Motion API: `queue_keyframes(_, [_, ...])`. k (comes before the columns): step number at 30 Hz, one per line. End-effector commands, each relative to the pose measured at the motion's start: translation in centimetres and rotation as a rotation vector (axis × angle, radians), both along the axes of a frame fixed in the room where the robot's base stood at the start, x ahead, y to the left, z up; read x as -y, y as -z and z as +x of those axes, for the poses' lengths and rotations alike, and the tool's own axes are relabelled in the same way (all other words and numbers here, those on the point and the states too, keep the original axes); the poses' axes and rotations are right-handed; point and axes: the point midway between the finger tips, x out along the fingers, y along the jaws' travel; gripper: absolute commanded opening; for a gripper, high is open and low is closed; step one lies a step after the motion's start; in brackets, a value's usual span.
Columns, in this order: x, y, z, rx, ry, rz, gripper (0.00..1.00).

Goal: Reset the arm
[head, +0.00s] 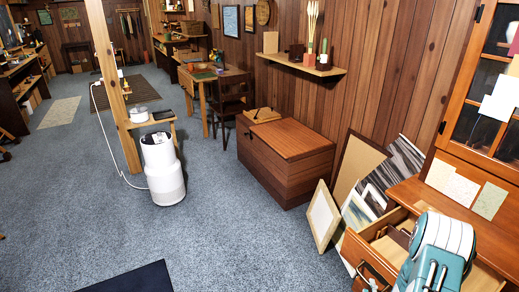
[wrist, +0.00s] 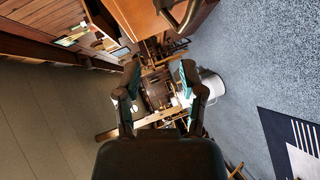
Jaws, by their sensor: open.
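My gripper (wrist: 160,76) shows in the wrist view with its two teal-tipped fingers spread apart. Nothing is between the fingers. In the head view, my teal and white arm is at the lower right, in front of an open wooden drawer (head: 378,243); the fingertips cannot be made out there. In the wrist view, a reddish-brown wooden front with a curved metal handle (wrist: 187,14) is above the fingers, apart from them.
A wooden cabinet (head: 449,190) stands at the right. Leaning frames (head: 323,216), a wooden chest (head: 285,158) and a white cylindrical appliance (head: 163,172) stand farther off. A dark mat (head: 132,280) lies on the carpet. The carpet in the middle is clear.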

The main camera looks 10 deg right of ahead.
Motion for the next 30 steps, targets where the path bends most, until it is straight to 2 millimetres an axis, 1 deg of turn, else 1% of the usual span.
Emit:
queue_keyframes(1, [-0.1, -1.6, 1.2, -0.01, -0.007, 0.02, 0.52])
queue_keyframes(6, [-1.0, -6.0, 4.1, -0.071, -0.001, 0.121, 0.52])
queue_keyframes(10, [-2.2, -9.5, 5.5, -0.114, 0.019, 0.199, 0.52])
queue_keyframes(15, [-4.3, -14.2, 6.4, -0.165, 0.061, 0.307, 0.52])
queue_keyframes(19, [-6.3, -17.8, 6.4, -0.197, 0.103, 0.392, 0.52])
queue_keyframes(23, [-8.5, -21.3, 5.7, -0.229, 0.149, 0.48, 0.52])
queue_keyframes(26, [-10.4, -23.9, 4.7, -0.251, 0.188, 0.55, 0.52])
queue_keyframes(30, [-13.1, -27.2, 2.6, -0.281, 0.246, 0.651, 0.52])
